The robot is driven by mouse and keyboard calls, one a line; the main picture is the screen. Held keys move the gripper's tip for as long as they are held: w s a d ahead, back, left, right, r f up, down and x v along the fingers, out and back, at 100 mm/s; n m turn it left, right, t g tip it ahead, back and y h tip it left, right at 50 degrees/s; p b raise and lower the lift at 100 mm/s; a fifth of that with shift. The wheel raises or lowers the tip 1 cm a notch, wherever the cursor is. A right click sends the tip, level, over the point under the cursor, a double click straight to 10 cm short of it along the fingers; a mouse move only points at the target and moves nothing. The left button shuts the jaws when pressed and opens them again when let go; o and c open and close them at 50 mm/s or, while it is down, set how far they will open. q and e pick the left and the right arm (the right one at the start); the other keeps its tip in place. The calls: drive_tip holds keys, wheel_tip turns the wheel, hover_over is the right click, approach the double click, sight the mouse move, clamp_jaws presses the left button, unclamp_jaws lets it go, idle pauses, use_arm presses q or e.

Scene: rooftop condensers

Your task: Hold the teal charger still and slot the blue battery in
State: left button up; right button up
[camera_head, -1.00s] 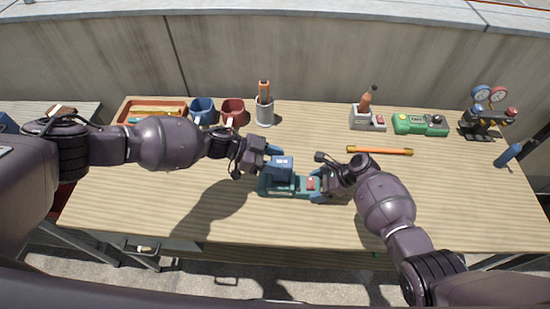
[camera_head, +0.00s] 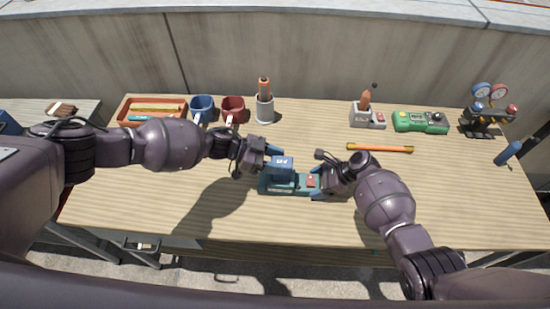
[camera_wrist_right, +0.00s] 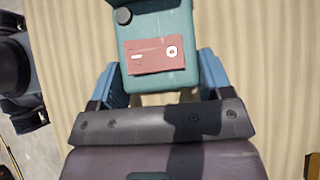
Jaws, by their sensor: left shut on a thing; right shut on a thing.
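The teal charger (camera_head: 300,184) lies on the wooden bench near its middle, with a reddish panel at its right end; that panel end also shows in the right wrist view (camera_wrist_right: 158,28). My right gripper (camera_head: 321,184) is shut on this end, its blue fingers on either side of the body. The blue battery (camera_head: 282,166) is upright at the charger's left part. My left gripper (camera_head: 272,156) is shut on the battery from the upper left. The battery's lower edge meets the charger in the picture; I cannot tell how deep it sits.
Behind stand an orange tray (camera_head: 127,114), a blue mug (camera_head: 202,106), a red mug (camera_head: 233,107) and a grey cup (camera_head: 264,110). At right are an orange rod (camera_head: 380,149), a green device (camera_head: 420,123) and a gauge set (camera_head: 487,118). The bench front (camera_head: 250,220) is clear.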

use_arm(q)
drive_tip(key=shift+f, duration=1.45)
idle(0.7)
drive_tip(key=o, duration=1.2)
drive_tip(key=shift+c, duration=0.2)
drive_tip(key=shift+a, duration=0.1)
drive_tip(key=v, duration=1.1)
drive_tip(key=shift+a+r, duration=0.2)
drive_tip(key=shift+a, duration=0.15)
drive_tip(key=shift+w, duration=0.1)
use_arm(e)
drive_tip(key=o, duration=0.8)
